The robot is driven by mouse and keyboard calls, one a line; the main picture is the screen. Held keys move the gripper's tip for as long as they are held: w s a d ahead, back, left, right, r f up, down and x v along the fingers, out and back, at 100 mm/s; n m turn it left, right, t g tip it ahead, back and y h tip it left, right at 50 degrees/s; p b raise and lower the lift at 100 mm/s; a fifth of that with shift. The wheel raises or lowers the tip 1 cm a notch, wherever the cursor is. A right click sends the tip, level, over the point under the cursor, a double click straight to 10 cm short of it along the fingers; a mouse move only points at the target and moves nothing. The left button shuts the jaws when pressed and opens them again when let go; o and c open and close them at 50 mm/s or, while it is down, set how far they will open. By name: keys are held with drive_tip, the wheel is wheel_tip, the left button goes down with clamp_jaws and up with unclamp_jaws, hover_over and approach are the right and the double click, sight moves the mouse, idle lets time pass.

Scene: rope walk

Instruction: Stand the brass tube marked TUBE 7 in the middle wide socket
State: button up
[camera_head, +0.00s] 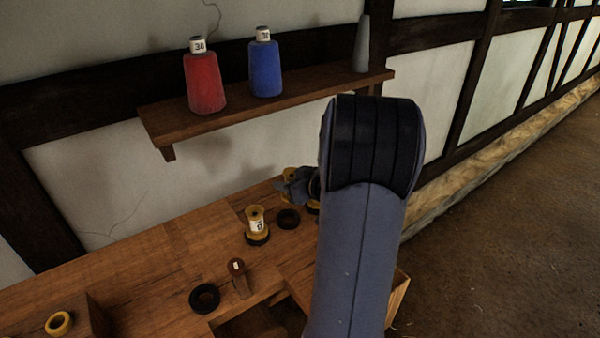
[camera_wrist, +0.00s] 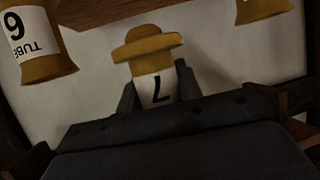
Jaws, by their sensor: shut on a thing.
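My gripper (camera_wrist: 156,92) is shut on a brass tube (camera_wrist: 150,47) with a white label showing a 7. In the head view my gripper (camera_head: 298,187) is over the bench's back part, and a brass end of the held tube (camera_head: 290,172) shows above it. A dark ring-shaped socket (camera_head: 288,219) lies empty just below and left of my gripper. Another empty dark ring (camera_head: 205,298) lies nearer. A brass tube with a white label (camera_head: 256,222) stands upright in a dark ring between them. I cannot tell which socket is the middle wide one.
A tube marked TUBE 6 (camera_wrist: 30,45) and part of another brass piece (camera_wrist: 262,8) flank the held tube in the wrist view. A brown labelled peg (camera_head: 238,279) stands on the bench (camera_head: 140,270). A shelf (camera_head: 240,108) holds red and blue cones. My arm hides the bench's right part.

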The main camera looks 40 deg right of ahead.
drive_tip(key=shift+w+a+f+n+y, duration=0.2)
drive_tip(key=shift+a+n+y, duration=0.1)
drive_tip(key=shift+a, duration=0.35)
wheel_tip(320, 180, down, 6)
drive_tip(key=b, duration=0.6)
drive_tip(key=shift+b, duration=0.3)
drive_tip(key=shift+r+p, duration=0.15)
drive_tip(key=shift+p, duration=0.75)
drive_tip(key=shift+f+b, duration=0.4)
drive_tip(key=shift+f, duration=0.3)
idle(0.5)
drive_tip(key=o, duration=0.9)
drive_tip(key=shift+c, duration=0.2)
drive_tip(key=shift+p+v, duration=1.65)
drive_tip(key=shift+v, duration=0.85)
drive_tip(key=shift+p+v, duration=1.85)
drive_tip(key=shift+v, duration=1.2)
